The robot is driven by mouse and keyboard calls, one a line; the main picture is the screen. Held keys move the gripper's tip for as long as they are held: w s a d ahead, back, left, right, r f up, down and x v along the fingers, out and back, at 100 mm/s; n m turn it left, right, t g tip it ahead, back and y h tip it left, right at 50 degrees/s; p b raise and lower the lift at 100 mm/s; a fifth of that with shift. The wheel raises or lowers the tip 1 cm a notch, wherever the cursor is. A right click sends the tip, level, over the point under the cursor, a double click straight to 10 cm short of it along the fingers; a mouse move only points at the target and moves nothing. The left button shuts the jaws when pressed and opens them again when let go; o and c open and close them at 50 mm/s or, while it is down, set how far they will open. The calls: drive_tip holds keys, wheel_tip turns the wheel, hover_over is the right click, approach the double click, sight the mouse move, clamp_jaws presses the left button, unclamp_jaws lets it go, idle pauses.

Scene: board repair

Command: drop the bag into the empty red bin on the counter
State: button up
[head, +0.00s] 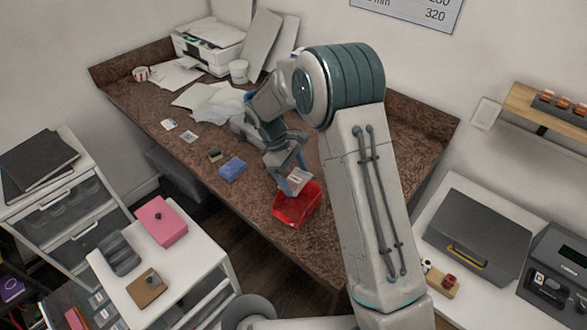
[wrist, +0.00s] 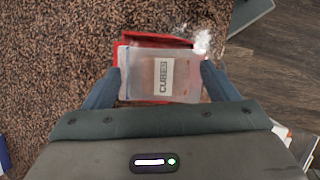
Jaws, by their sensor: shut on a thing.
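The red bin (head: 297,207) stands on the brown counter (head: 335,262) near its front edge. My gripper (head: 290,181) is above the bin's far side in the head view. It is shut on a clear bag (head: 298,179) with a pale label. In the wrist view the bag (wrist: 160,76) hangs between both fingers (wrist: 161,88) and its label reads "CUBES". The red bin (wrist: 126,49) shows behind the bag, which covers most of it. The inside of the bin is mostly hidden, so I cannot tell what it holds.
A blue item (head: 232,169) and a small dark box (head: 215,155) lie left of the bin. A printer (head: 208,45) and papers (head: 205,100) are at the counter's back. A white drawer unit with a pink box (head: 160,222) stands at the left.

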drive_tip(key=shift+a+f+b, duration=0.1)
drive_tip(key=shift+f+b, duration=2.65)
drive_tip(key=shift+f, duration=2.05)
drive_tip(key=o, duration=0.9)
drive_tip(key=shift+r, duration=0.1)
drive_tip(key=b+v, duration=0.2)
drive_tip(key=v, duration=1.1)
drive_tip(key=shift+w+a+r, duration=0.1)
drive_tip(key=shift+a+r, duration=0.05)
drive_tip(key=shift+r, duration=0.15)
